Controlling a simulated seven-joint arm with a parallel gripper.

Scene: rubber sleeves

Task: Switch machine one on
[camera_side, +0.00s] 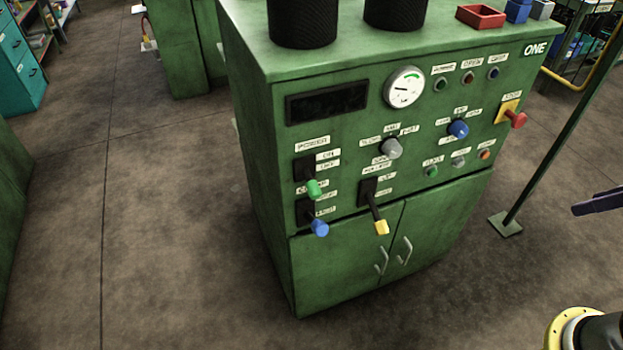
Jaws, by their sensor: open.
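Machine one is a green cabinet (262,150) in the middle, marked with a ONE plate (535,49). Its lever under the POWER label (312,141) has a green knob (314,188) and hangs down. Two small plates beside its slot seem to read ON, above, and OFF, below. A lever with a blue knob (319,228) is beneath it, and a longer one with a yellow knob (381,227) is to the right; both point down. My gripper (597,204) shows only as dark finger parts at the right edge, well apart from the panel; the rest is cut off.
The panel also has a dial (404,87), a dark display (327,102), a grey knob (392,148), a blue knob (458,129) and a red mushroom button (516,119). A dark post (545,150) stands between gripper and cabinet. The floor in front is clear.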

